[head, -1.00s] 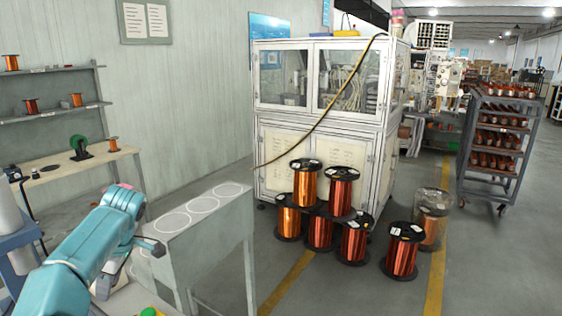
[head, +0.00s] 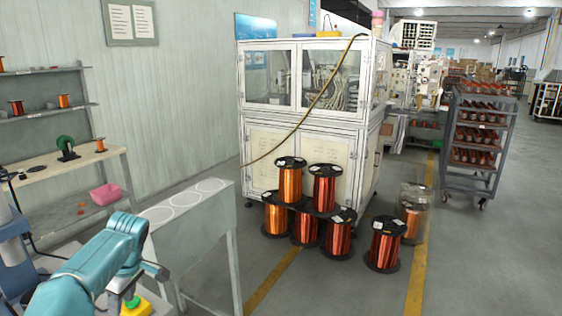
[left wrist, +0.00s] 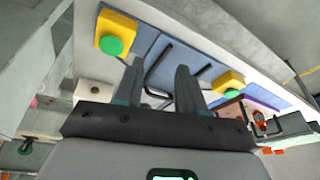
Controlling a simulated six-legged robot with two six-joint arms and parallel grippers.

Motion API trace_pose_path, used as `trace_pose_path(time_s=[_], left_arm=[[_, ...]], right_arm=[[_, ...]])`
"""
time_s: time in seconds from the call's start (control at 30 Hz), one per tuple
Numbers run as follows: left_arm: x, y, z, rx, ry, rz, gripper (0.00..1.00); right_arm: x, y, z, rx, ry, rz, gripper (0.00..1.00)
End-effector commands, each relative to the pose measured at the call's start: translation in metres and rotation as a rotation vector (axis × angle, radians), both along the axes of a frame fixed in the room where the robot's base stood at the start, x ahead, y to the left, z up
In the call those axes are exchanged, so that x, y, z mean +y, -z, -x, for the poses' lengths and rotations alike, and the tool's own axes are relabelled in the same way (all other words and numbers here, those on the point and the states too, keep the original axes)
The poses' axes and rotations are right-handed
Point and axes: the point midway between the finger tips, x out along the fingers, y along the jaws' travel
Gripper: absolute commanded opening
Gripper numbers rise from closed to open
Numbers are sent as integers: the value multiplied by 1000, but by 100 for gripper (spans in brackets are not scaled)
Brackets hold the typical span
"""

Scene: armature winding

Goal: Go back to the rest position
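My left gripper (head: 156,271) is at the lower left of the head view, at the end of my teal arm. It is beside the near end of a grey table with white circles (head: 185,203). In the left wrist view its two dark fingers (left wrist: 158,85) stand apart with nothing between their tips. Beyond them are two yellow boxes with green buttons, one on the left (left wrist: 115,35) and one on the right (left wrist: 228,83), and dark bent rods on a blue surface. My right gripper is not in view.
A yellow box with a green button (head: 137,306) is just below the gripper. Copper wire spools (head: 290,185) are stacked before a white cabinet (head: 300,100). A spool rack (head: 478,140) stands at right. Shelves and a bench with a pink bin (head: 106,194) line the left wall.

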Motion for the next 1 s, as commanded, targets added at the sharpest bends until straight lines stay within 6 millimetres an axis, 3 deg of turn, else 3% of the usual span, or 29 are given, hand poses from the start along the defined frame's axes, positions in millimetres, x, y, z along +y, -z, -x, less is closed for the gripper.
trace_pose_path(time_s=[0.2,0.37,0.47,0.57,0.63,0.7,0.8,0.9,1.0], left_arm=[[-41,72,-4,43,267,105,39],[-92,144,13,62,521,234,39],[-140,201,45,58,714,350,39],[-189,250,94,28,889,464,39],[-220,276,137,-1,990,526,39],[-242,293,181,-28,1068,563,39],[-260,303,236,-51,1153,579,39],[-267,304,276,-57,1212,569,39],[-268,303,298,-58,1247,554,39]], right_arm=[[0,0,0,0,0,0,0],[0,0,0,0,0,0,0],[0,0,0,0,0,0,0],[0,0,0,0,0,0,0],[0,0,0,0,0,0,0],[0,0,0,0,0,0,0],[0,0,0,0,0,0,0],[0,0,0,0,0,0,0],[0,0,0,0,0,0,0]])
